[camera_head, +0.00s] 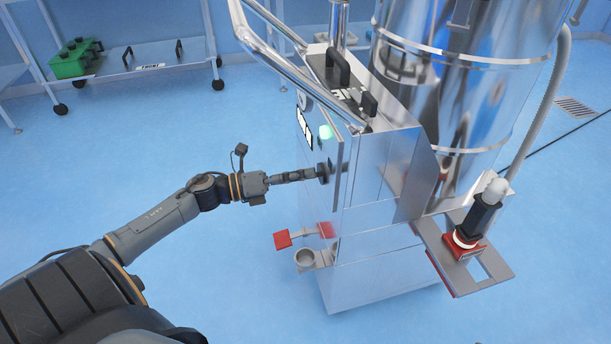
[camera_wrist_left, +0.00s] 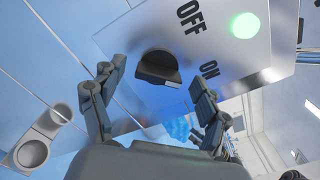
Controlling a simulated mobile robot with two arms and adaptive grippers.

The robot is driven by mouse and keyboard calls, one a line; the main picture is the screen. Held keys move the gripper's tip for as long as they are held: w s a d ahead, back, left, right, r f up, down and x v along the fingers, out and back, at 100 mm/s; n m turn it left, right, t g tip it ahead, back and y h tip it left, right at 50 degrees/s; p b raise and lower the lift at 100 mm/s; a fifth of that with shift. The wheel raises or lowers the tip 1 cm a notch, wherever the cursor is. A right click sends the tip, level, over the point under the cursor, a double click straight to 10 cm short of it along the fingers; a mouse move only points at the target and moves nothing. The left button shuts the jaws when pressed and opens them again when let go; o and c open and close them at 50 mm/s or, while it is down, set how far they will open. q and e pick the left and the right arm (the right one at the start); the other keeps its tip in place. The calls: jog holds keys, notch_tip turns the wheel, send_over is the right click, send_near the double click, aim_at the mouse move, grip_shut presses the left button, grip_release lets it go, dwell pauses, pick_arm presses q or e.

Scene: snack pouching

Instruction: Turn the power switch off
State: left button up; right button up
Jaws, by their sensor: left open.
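The power switch is a dark rotary knob (camera_wrist_left: 158,68) on a metal panel, between the printed words OFF and ON in the left wrist view. In the head view the knob (camera_head: 325,170) sits on the left face of the steel machine. A round green light (camera_wrist_left: 245,25) glows on the same panel; it also shows in the head view (camera_head: 326,131). My left gripper (camera_wrist_left: 155,90) is open, with its fingers on either side of the knob. In the head view my left gripper (camera_head: 311,173) is at the panel. I cannot tell whether the fingers touch the knob.
A red pedal-like part (camera_head: 283,239) and a grey ring holder (camera_head: 304,258) stick out below the panel. A curved metal handle (camera_head: 270,48) rises above. A rack with a green box (camera_head: 72,62) stands at the back left.

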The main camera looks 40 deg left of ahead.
pick_arm(q)
jog(key=shift+w+d, duration=0.3)
jog(key=shift+w, duration=0.05)
jog(key=shift+c, duration=0.3)
jog(key=c, duration=1.1)
